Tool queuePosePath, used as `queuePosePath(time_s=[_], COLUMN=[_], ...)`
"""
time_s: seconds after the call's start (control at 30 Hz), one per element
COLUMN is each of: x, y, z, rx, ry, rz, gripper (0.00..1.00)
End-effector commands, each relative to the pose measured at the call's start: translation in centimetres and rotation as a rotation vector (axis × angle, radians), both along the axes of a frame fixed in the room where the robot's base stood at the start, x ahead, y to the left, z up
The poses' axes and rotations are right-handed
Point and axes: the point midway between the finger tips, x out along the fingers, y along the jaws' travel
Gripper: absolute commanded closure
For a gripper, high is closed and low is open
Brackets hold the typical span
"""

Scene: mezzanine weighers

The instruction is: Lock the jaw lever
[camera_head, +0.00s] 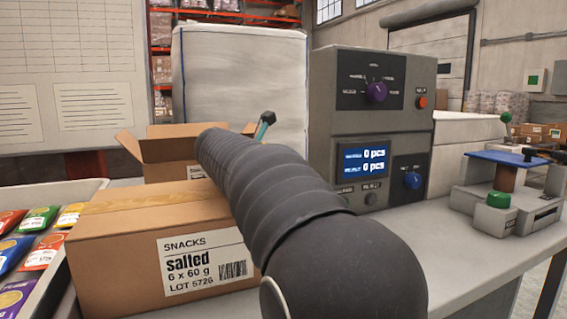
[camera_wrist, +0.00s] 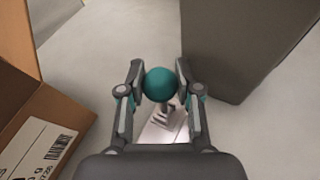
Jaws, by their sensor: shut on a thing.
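In the wrist view, a teal ball knob (camera_wrist: 160,84) sits between the two fingers of my gripper (camera_wrist: 161,92). The gripper is shut on this knob, one finger on each side. Below the knob, a grey metal stem and bracket (camera_wrist: 164,117) stand on a pale plate, partly hidden by the gripper. In the head view, my dark arm covers the middle, and the knob cannot be made out clearly. A small teal and dark piece (camera_head: 264,124) shows beyond the arm; I cannot tell whether it is gripper or lever.
A closed snacks carton (camera_head: 130,255) and an open carton (camera_head: 150,150) stand left of my arm. A grey control cabinet (camera_head: 345,115) stands close on its right. A tray of colourful packets (camera_head: 45,240) is at far left. A device with a blue plate (camera_head: 490,157) stands at right.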

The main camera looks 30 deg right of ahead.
Motion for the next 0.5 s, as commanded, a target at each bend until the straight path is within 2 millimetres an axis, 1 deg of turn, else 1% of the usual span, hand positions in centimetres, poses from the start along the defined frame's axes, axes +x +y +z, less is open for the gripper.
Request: queuePosePath(time_s=[0.43, 0.47, 0.5], x=[-0.14, -0.15, -0.14], y=[-0.05, -0.06, -0.06], z=[-0.25, -0.26, -0.23], rx=[0.003, 0.003, 0.003], ry=[0.005, 0.005, 0.003], rz=[-0.004, -0.004, -0.003], gripper=[1.0, 0.59, 0.49])
